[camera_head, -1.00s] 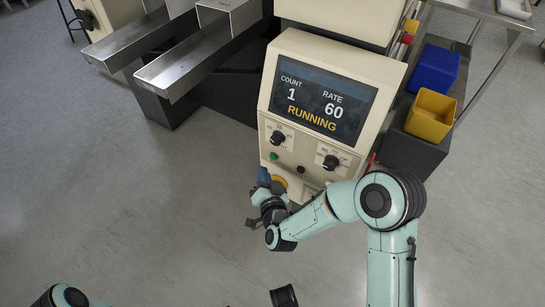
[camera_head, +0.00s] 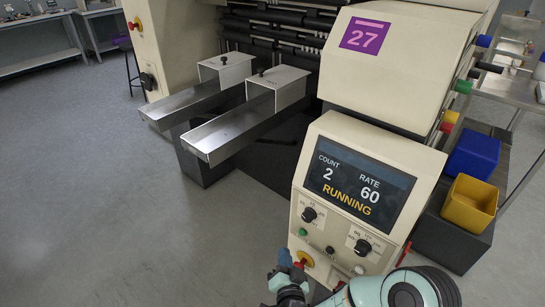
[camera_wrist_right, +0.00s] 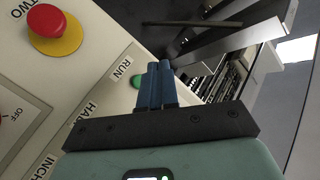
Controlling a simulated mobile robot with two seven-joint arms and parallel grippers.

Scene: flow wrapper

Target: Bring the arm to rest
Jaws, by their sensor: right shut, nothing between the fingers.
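My right gripper (camera_head: 285,260) is at the lower left of the control panel (camera_head: 350,243), beside the red and yellow stop button (camera_head: 303,259). In the right wrist view its blue fingers (camera_wrist_right: 155,82) are shut together and empty. They point toward the panel and partly overlap the green RUN button (camera_wrist_right: 137,81) in the picture; I cannot tell how far apart they are. The red stop button (camera_wrist_right: 55,28) shows at upper left there. The screen (camera_head: 357,188) reads COUNT 2, RATE 60, RUNNING. My left gripper is not in view.
Two metal chutes (camera_head: 235,128) jut out left of the panel. A blue bin (camera_head: 473,157) and a yellow bin (camera_head: 469,203) stand on a dark stand at the right. A stool (camera_head: 128,62) is at the back left. The floor (camera_head: 130,220) at left is clear.

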